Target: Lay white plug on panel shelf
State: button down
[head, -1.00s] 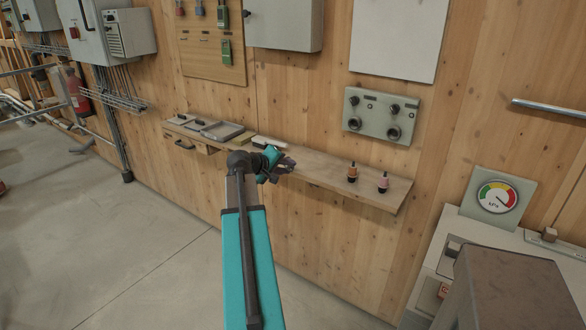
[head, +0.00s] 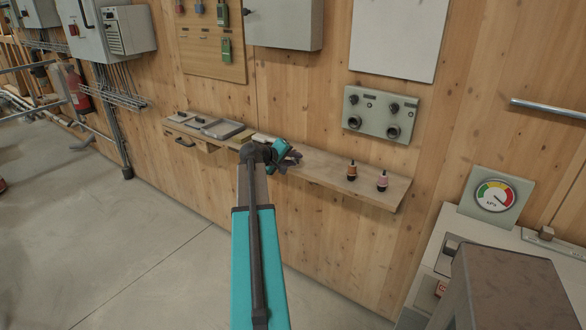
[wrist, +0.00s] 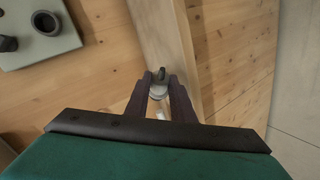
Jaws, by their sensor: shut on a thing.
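My gripper (head: 292,160) is above the wooden panel shelf (head: 330,175), left of the middle of its right half. In the wrist view its dark fingers (wrist: 160,84) are shut on the white plug (wrist: 159,94), which shows a pale round body and a dark tip. In the head view the plug is hidden by the gripper. The shelf also shows in the wrist view (wrist: 160,35), just beyond the fingertips. I cannot tell whether the plug touches it.
An orange plug (head: 352,172) and a pink plug (head: 382,181) stand on the shelf to the right. A grey socket panel (head: 379,115) is on the wall above. A grey tray (head: 222,130) lies at the shelf's left. Bare shelf lies between my gripper and the orange plug.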

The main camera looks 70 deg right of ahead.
jog(key=shift+f+p, duration=0.5)
jog(key=shift+f, duration=1.2)
jog(key=shift+f, duration=0.2)
jog(key=c, duration=1.5)
grip_release()
jog(key=shift+r, duration=0.1)
jog(key=shift+c, duration=0.2)
jog(key=shift+r, duration=0.2)
jog(key=b+v, duration=0.2)
jog(key=v, duration=1)
jog(key=shift+a+f, duration=0.1)
jog(key=shift+f, duration=0.1)
